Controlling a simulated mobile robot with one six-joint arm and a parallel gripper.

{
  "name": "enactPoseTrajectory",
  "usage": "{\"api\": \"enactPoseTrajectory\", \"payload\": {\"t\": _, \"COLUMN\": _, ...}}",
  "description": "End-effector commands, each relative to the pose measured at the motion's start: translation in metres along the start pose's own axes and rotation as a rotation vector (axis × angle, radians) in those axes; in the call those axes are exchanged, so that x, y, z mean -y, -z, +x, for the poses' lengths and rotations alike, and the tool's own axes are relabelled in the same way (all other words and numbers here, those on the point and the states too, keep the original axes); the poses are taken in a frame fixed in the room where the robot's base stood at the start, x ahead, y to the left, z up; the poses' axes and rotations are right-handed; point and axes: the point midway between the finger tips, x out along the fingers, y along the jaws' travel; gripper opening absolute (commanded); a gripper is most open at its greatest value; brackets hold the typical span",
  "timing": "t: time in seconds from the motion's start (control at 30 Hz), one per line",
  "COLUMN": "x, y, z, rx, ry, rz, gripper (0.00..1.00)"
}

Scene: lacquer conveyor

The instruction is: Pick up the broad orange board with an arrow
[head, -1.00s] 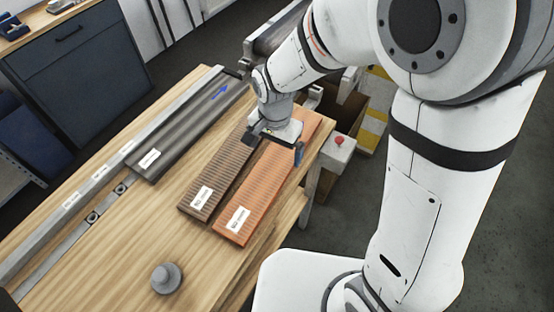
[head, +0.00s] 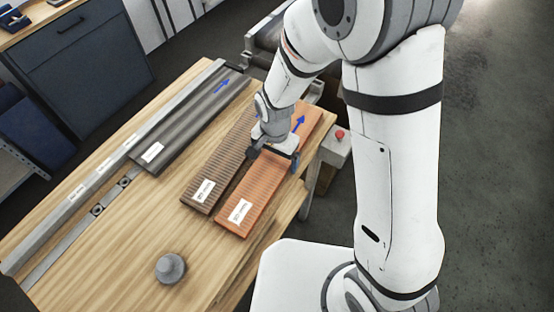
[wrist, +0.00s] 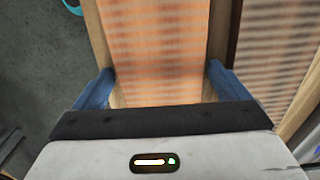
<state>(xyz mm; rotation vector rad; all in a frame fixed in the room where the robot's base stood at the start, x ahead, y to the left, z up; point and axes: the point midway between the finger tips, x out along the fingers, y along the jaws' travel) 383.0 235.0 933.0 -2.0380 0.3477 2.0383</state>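The broad orange board (head: 262,193) lies flat on the wooden workbench, with fine ridges, a white label at its near end and a blue arrow at its far end. My gripper (head: 273,160) is over the middle of this board. In the wrist view the orange board (wrist: 158,45) runs between the two blue fingers of my gripper (wrist: 160,75), one beside each long edge. The fingers are apart, with narrow gaps to the board. I cannot tell how far down they reach.
A brown ridged board (head: 215,180) lies close along the left of the orange one. A dark grey board (head: 185,125) with a blue arrow lies farther left by a metal rail (head: 110,165). A grey knob (head: 170,268) stands near the front. A red button box (head: 338,146) is at right.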

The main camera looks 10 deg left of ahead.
Motion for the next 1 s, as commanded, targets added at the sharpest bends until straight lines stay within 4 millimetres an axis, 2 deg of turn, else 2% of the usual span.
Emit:
{"api": "enactPoseTrajectory", "payload": {"t": 0.07, "x": 0.000, "y": 0.000, "z": 0.000, "rx": 0.000, "ry": 0.000, "rz": 0.000, "gripper": 0.88}}
{"api": "enactPoseTrajectory", "payload": {"t": 0.6, "x": 0.000, "y": 0.001, "z": 0.000, "rx": 0.000, "ry": 0.000, "rz": 0.001, "gripper": 0.44}}
{"api": "enactPoseTrajectory", "payload": {"t": 0.87, "x": 0.000, "y": 0.001, "z": -0.002, "rx": -0.001, "ry": 0.002, "rz": 0.002, "gripper": 0.43}}
{"api": "enactPoseTrajectory", "payload": {"t": 1.0, "x": 0.001, "y": 0.002, "z": -0.014, "rx": -0.003, "ry": 0.004, "rz": 0.002, "gripper": 0.43}}
